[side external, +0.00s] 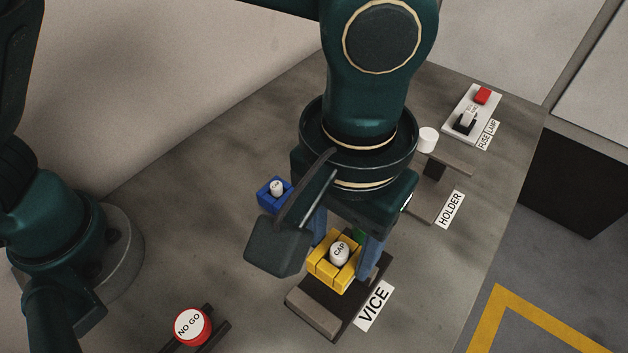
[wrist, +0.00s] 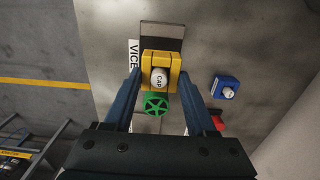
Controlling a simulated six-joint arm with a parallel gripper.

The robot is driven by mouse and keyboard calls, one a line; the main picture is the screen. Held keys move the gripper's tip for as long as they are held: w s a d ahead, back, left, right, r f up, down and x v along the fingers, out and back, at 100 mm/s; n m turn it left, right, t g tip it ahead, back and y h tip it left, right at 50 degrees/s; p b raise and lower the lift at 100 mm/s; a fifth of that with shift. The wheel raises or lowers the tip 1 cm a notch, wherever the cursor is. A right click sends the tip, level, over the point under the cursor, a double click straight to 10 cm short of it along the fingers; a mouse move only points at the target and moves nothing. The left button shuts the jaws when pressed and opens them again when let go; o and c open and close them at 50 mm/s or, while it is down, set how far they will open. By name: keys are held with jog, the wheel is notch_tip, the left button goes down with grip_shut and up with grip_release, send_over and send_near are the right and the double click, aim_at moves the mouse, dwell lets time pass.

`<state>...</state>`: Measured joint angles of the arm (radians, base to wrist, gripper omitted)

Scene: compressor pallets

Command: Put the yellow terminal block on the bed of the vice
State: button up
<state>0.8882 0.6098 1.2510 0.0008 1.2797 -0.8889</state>
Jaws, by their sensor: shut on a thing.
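The yellow terminal block (side external: 322,271), with a white capacitor marked CAP (side external: 339,250) in its middle, is between the blue fingers of my gripper (side external: 345,247). It also shows in the wrist view (wrist: 148,58), gripped from both sides by my gripper (wrist: 160,74). My gripper is shut on it. The vice (side external: 315,312) lies under the block, with a dark bed and a grey jaw at its near end. In the wrist view the vice bed (wrist: 162,32) extends beyond the block, and a green handwheel (wrist: 156,104) shows. I cannot tell whether the block touches the bed.
A blue block with a white capacitor (side external: 270,196) stands left of my gripper. The holder (side external: 455,165), a white cylinder (side external: 428,139) and the fuse-lamp plate (side external: 487,99) are at the back right.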

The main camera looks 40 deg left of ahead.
aim_at(336, 275)
jog(key=shift+f, duration=1.65)
jog(key=shift+f, duration=2.25)
jog(key=o, duration=1.4)
jog(key=shift+o, duration=0.2)
jog(key=shift+r, duration=2.6)
